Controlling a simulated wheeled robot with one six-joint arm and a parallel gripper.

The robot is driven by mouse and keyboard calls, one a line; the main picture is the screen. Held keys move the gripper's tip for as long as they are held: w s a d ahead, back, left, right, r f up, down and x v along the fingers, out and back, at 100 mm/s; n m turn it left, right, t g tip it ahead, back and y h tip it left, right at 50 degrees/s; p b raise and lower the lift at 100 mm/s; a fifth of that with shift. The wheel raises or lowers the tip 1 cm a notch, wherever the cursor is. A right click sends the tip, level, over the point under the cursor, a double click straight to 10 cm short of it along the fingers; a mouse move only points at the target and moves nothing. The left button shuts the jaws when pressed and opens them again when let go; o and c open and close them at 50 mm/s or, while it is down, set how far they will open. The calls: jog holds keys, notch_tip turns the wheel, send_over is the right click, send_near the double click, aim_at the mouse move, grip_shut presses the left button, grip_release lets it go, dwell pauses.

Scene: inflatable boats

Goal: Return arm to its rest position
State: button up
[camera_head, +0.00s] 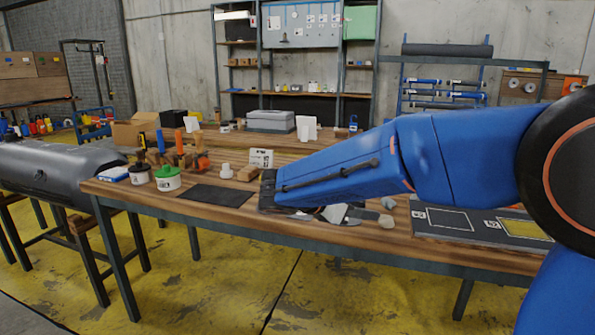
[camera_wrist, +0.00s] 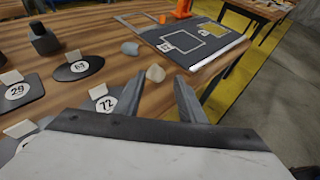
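My blue arm (camera_head: 350,165) reaches from the right of the head view across the wooden workbench (camera_head: 140,193). My gripper is at its far end, low over the bench's front part; its fingertips are hidden there. In the wrist view, my gripper (camera_wrist: 161,88) shows two dark fingers with a gap between them. It looks open, with nothing held. A small pale stone-like piece (camera_wrist: 155,73) lies on the bench just beyond the fingers. A grey piece (camera_wrist: 130,48) lies farther off.
Dark numbered patches (camera_wrist: 78,68) lie beside the fingers. A dark board with outlined rectangles (camera_head: 445,221) lies right of the gripper. A grey boat tube (camera_head: 60,170) lies far left.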

jog(key=shift+s+d+f, duration=0.1)
jog(key=shift+s+d, duration=0.15)
jog(key=shift+d, duration=0.6)
jog(key=shift+s+d+m+g, duration=0.25)
jog(key=shift+d+m+g, duration=0.05)
jog(key=shift+m, duration=0.1)
jog(key=s+d+f+m+g+y, duration=0.1)
jog(key=s+d+f+m+y, duration=0.2)
jog(key=s+d, duration=0.35)
jog(key=s+d+f+m+g+y, duration=0.2)
jog(key=s+d+m, duration=0.3)
jog(key=s, duration=0.2)
jog(key=s+f+m+t+y, duration=0.1)
jog(key=s+f+m+y, duration=0.2)
jog(key=s+m, duration=0.4)
jog(key=s+a+f+m+t+y, duration=0.1)
jog(key=s+f+m+y, duration=0.2)
jog(key=s+m, duration=0.4)
jog(key=shift+s+f+y, duration=0.25)
jog(key=shift+s+y, duration=0.25)
jog(key=shift+s, duration=0.5)
